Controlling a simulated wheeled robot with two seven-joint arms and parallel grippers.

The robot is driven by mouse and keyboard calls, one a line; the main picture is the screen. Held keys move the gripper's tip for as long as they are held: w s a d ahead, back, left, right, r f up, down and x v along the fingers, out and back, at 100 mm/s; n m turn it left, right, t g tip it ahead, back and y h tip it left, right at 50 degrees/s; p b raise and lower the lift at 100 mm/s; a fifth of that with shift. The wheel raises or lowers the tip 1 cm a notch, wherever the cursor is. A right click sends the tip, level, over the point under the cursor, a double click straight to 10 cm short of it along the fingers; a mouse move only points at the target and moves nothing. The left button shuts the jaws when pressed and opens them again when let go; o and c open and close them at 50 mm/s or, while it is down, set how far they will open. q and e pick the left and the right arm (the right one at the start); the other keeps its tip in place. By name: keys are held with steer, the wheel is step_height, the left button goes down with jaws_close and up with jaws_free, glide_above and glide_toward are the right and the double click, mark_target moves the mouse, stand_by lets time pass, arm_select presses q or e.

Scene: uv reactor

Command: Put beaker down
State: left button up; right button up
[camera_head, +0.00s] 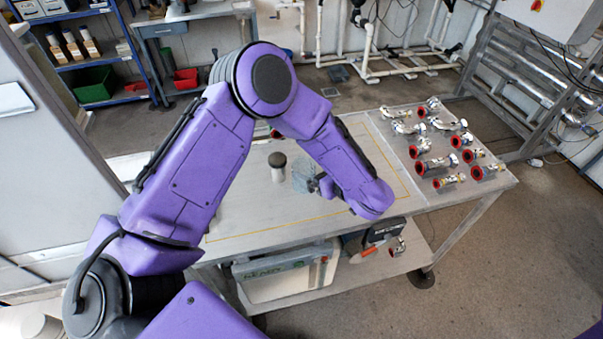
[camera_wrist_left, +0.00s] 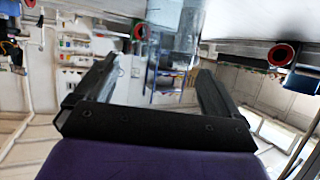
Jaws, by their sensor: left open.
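The clear glass beaker (camera_head: 303,174) stands on the workbench (camera_head: 250,212), right of a small dark-topped cylinder (camera_head: 278,166). My left gripper (camera_head: 318,184) is at the right side of the beaker, partly hidden by my own forearm. In the left wrist view, the gripper's two dark fingers (camera_wrist_left: 158,70) are spread apart. The beaker (camera_wrist_left: 178,32) shows there beyond and between the fingertips, with its base at the bench surface. Whether a finger touches the glass cannot be told. My right gripper is not in view.
Several metal pipe fittings with red flanges (camera_head: 435,166) lie on the right part of the bench. A yellow line (camera_head: 268,231) borders the work area. A crate (camera_head: 285,275) sits on the shelf below. The front left bench top is clear.

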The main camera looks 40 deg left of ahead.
mark_target(297, 163)
arm_select(q)
steer(key=x, duration=0.1)
steer(key=p+x, duration=0.1)
steer(key=x, duration=0.2)
steer(key=shift+s+a+f+p, duration=0.15)
steer(key=shift+s+a+p, duration=0.15)
steer(key=shift+p, duration=0.05)
steer(key=shift+w+a+f, duration=0.1)
steer(key=shift+a+f, duration=0.1)
steer(key=c, duration=1.2)
steer(key=shift+r, duration=0.1)
